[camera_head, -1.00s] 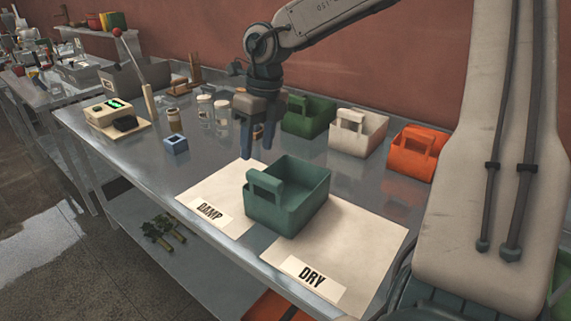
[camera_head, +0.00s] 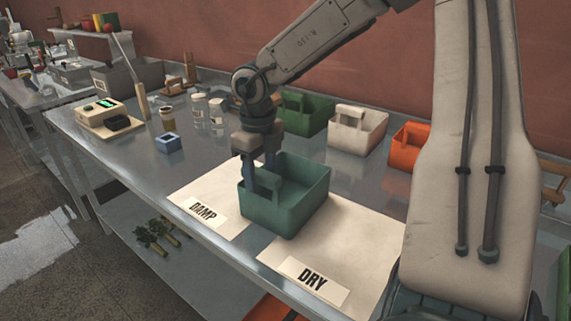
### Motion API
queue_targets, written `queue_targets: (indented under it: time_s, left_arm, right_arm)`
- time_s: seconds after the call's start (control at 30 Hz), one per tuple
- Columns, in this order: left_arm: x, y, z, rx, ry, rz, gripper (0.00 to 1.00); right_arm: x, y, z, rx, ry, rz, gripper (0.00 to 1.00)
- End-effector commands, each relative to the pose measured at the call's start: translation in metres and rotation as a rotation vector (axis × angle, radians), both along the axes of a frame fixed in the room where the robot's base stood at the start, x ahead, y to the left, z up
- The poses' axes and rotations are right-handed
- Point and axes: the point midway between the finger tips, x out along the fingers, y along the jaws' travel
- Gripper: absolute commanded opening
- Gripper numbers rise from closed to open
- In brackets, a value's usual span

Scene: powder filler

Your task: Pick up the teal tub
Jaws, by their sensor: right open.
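The teal tub (camera_head: 303,205) stands upright on white paper sheets, across the "DAMP" and "DRY" mats. Its raised handle (camera_head: 268,183) is on the left side. My right gripper (camera_head: 260,178) points down at the handle, with its fingers open and apart. One finger is at the tub's left outer side and the other is close by the handle. I cannot tell whether either finger touches it. The fingertips are partly hidden by the handle and wall. My left gripper is not in view.
Green (camera_head: 306,112), white (camera_head: 357,130) and orange (camera_head: 408,147) tubs line the table's back. The steel table (camera_head: 120,150) is clear in between.

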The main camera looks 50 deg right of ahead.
Motion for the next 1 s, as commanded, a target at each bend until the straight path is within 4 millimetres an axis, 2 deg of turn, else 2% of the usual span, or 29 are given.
queue_targets:
  time_s: [0.07,0.23,0.5,0.77,1.0]
  left_arm:
    - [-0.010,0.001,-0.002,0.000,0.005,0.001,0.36]
    - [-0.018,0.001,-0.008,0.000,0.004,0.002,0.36]
    - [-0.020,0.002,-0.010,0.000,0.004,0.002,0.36]
    - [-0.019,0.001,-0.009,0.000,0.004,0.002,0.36]
    - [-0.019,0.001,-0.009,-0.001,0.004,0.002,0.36]
  right_arm:
    - [-0.003,0.002,-0.009,0.002,0.005,0.001,0.51]
    - [-0.002,0.001,-0.028,0.001,0.002,0.001,0.51]
    - [-0.002,0.001,-0.031,0.001,0.000,0.000,0.51]
    - [-0.002,0.001,-0.031,0.001,0.000,0.000,0.00]
    - [-0.001,0.001,-0.030,0.000,-0.001,0.000,0.00]
